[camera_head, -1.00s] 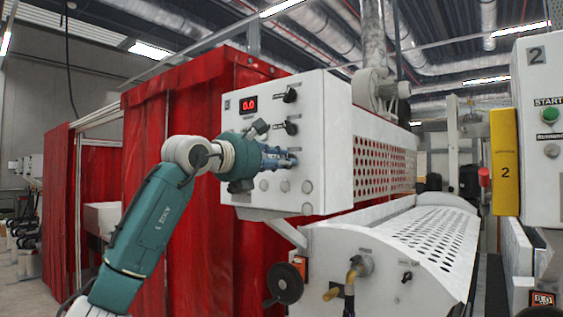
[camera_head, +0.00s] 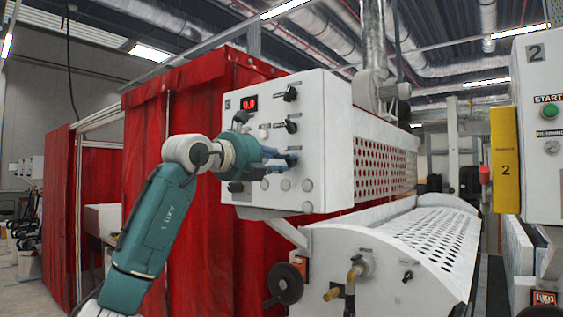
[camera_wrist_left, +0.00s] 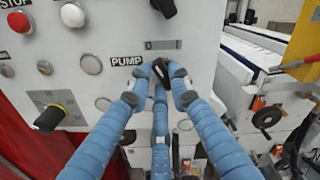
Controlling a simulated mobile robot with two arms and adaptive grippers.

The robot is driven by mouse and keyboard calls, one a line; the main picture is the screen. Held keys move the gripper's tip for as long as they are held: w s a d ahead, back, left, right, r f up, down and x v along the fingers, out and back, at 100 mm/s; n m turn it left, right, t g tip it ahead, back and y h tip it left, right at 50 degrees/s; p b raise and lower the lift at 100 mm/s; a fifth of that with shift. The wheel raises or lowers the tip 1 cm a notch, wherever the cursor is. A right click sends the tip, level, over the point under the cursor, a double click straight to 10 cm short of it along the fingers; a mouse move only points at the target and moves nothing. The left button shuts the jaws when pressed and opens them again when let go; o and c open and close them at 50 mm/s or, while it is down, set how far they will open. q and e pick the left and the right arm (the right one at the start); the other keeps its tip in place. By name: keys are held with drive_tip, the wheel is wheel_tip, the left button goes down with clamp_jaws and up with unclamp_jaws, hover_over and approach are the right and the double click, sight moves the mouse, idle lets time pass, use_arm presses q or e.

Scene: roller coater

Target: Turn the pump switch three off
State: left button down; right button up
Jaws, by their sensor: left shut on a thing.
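The black pump switch knob (camera_wrist_left: 160,69) sits on the white panel just right of the "PUMP" label in the left wrist view. My left gripper (camera_wrist_left: 162,82) has its blue padded fingers closed around this knob. In the head view my left gripper (camera_head: 290,158) reaches the front of the white control box (camera_head: 325,110) from the left, at its lower half. There the gripped knob is mostly hidden by the fingers, and the switch's number cannot be read. My right gripper is not in view.
Round buttons (camera_head: 307,185) line the lower panel. A red curtain (camera_head: 195,150) hangs behind my arm. A perforated white roller cover (camera_head: 440,235) lies below right.

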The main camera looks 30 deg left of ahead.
use_arm(q)
drive_tip(key=shift+r+n, duration=0.1)
drive_tip(key=shift+n, duration=0.2)
drive_tip(key=c, duration=1.6)
unclamp_jaws()
drive_tip(key=shift+o, duration=0.2)
drive_tip(key=s+a, duration=0.1)
drive_tip(key=s, duration=1.1)
